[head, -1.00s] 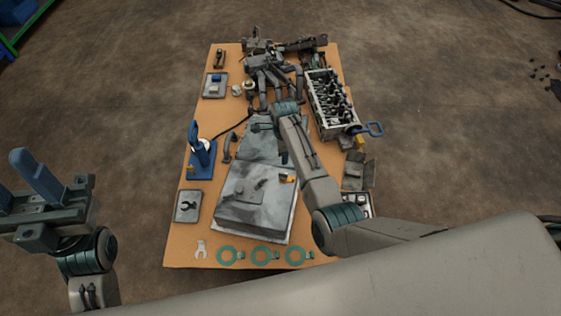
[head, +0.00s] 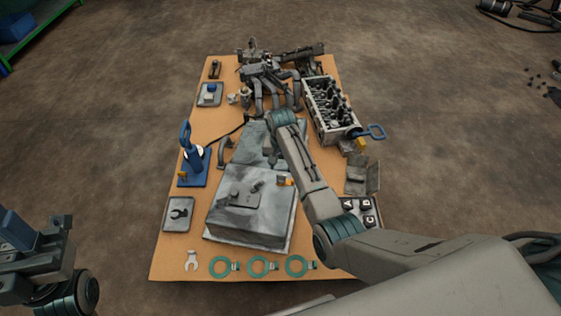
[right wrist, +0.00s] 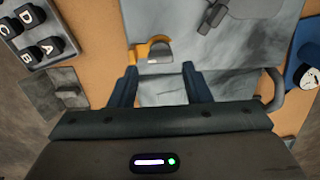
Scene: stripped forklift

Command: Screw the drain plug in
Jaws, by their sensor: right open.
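A large grey oil pan (head: 247,212) lies on the cardboard-coloured work surface, with a small raised grey block on its top. A small orange piece (head: 285,181) sits at its upper right edge. In the right wrist view the orange piece (right wrist: 150,50) curves around a silvery part; I cannot tell whether that part is the drain plug. My right gripper (right wrist: 160,82) is open and empty over the pan area, its blue fingers just short of the orange piece in that picture. My left gripper (head: 12,228) is at the left edge, partly cut off, away from the work surface.
A tray with lettered black caps (head: 368,213) stands at the right, partly behind my right arm. A cylinder head (head: 330,105) and manifold pipes (head: 268,90) fill the far end. A blue stand (head: 193,165) is left of the pan; teal rings (head: 258,266) lie along the front.

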